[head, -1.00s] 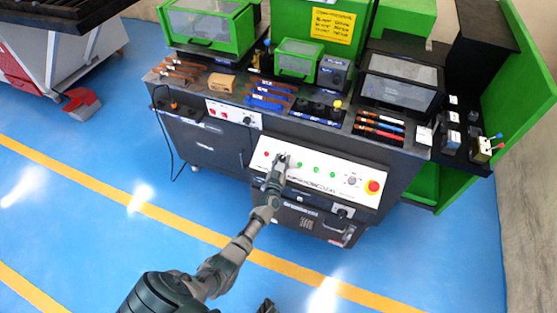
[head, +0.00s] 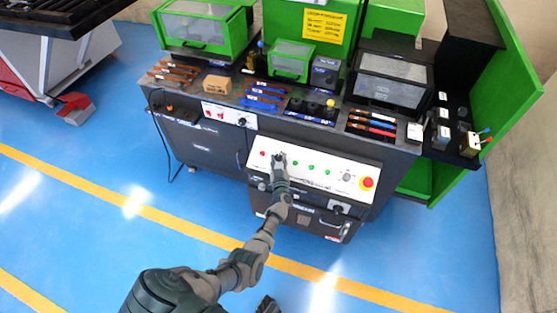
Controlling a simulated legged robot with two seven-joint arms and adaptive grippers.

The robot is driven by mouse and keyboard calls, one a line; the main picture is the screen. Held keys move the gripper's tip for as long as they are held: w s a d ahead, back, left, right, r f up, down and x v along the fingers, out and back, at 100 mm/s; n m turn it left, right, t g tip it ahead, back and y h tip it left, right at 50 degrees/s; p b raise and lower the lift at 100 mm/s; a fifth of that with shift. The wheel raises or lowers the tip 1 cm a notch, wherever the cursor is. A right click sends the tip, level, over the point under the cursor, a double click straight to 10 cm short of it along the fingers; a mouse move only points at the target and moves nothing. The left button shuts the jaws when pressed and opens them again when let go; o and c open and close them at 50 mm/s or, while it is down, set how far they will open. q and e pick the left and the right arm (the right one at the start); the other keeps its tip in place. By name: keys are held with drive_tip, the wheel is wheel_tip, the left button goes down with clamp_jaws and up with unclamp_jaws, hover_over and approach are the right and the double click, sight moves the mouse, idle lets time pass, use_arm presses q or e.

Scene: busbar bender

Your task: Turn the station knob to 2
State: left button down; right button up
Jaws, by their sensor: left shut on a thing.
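The white control panel (head: 322,184) is on the front of the dark bench. It has a red lamp (head: 263,153) at its left, green lamps (head: 311,167), a small grey knob (head: 347,177) and a red mushroom button (head: 367,183) at its right. My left gripper (head: 279,160) is at the panel between the red lamp and the first green lamp, shut on what I take to be the station knob. The jaws hide that knob, so its setting cannot be read. A dark tip at the bottom edge seems to be my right gripper (head: 267,305), mostly out of frame.
The bench top (head: 233,95) carries green-framed machines (head: 203,25), orange- and blue-handled tools (head: 262,98) and a small cardboard box (head: 217,84). A dark cabinet front (head: 312,219) is below the panel. The blue floor in front is clear.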

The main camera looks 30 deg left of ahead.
use_arm(q)
drive_tip(key=shift+f, duration=0.1)
drive_tip(key=c, duration=0.8)
unclamp_jaws()
drive_tip(key=shift+o, duration=0.2)
drive_tip(key=shift+s+d, duration=0.35)
drive_tip(key=shift+s, duration=0.05)
drive_tip(key=v, duration=1.1)
